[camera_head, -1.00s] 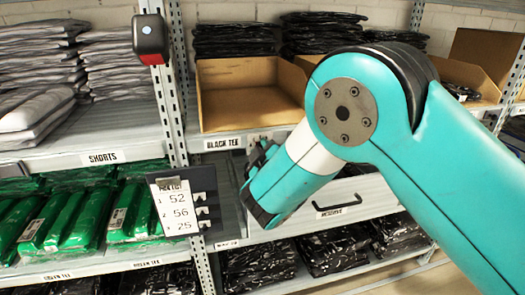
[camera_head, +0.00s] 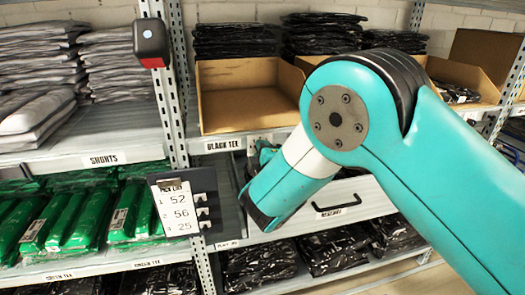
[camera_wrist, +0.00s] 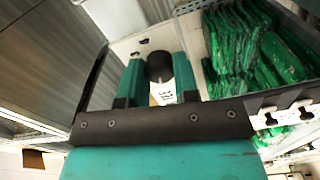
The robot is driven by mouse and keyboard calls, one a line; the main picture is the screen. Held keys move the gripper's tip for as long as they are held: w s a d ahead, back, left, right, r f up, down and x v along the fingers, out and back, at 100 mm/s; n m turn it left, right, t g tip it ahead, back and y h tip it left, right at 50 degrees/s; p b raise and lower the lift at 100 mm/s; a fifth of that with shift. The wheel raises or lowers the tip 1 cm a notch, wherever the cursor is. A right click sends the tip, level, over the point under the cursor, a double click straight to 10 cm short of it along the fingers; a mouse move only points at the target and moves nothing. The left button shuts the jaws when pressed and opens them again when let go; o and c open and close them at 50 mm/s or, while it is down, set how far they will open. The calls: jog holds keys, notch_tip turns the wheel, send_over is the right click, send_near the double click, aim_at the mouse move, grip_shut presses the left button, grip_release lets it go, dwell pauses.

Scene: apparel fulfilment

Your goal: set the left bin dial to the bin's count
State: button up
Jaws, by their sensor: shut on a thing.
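In the wrist view the teal fingers of my gripper (camera_wrist: 158,72) are shut on a dark round knob (camera_wrist: 159,64), seemingly the dial. A white tag with dark figures (camera_wrist: 163,92) shows just below it, between the fingers; I cannot read it surely. In the head view my wrist hides the dial, and only a bit of my gripper (camera_head: 262,155) shows beside the shelf post. A pick list (camera_head: 178,208) on a dark board reads 52, 56 and 25 in rows 1, 2 and 3. I cannot tell which bin the dial belongs to.
An open cardboard bin (camera_head: 250,97) stands above the BLACK TEE label (camera_head: 238,143). Green packs (camera_head: 75,220) fill the lower left shelf. A drawer (camera_head: 345,200) with a black handle is below my arm.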

jog(key=shift+n, duration=1)
jog(key=shift+p, duration=0.3)
jog(key=o, duration=0.9)
jog(key=shift+s, duration=0.1)
jog(key=b+v, duration=1.1)
jog(key=v, duration=0.6)
jog(key=shift+s+r+b, duration=0.1)
jog(key=shift+s+b, duration=0.05)
jog(key=shift+b, duration=0.2)
